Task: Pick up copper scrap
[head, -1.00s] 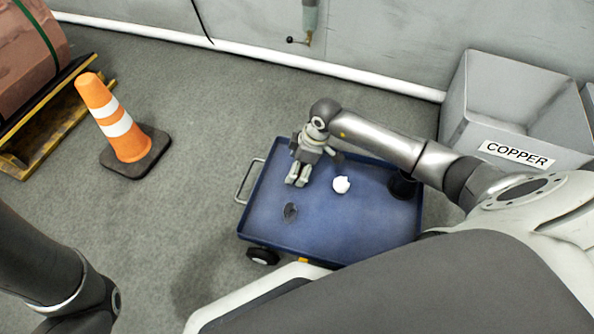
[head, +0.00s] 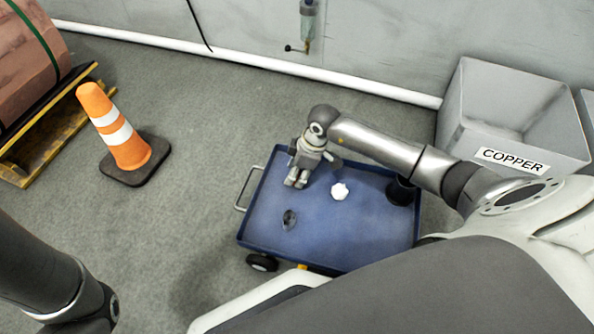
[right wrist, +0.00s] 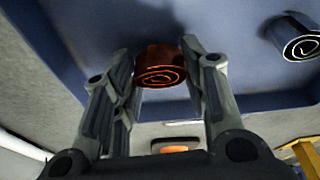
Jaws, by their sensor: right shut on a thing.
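A rolled copper scrap (right wrist: 160,68) sits between the fingers of my right gripper (right wrist: 160,75) in the right wrist view. My right gripper (head: 297,180) is shut on it, at the far left part of the blue cart (head: 335,235) in the head view. There the gripper hides the copper scrap. I cannot tell whether the scrap touches the cart bed. The grey bin labelled COPPER (head: 513,160) stands at the right. My left arm shows at lower left, its gripper out of view.
A dark rolled piece (head: 289,219), also in the right wrist view (right wrist: 300,42), a white crumpled piece (head: 340,191) and a black cylinder (head: 402,191) are on the cart. An orange cone (head: 118,130) and a pallet with a copper-coloured roll (head: 28,60) stand left.

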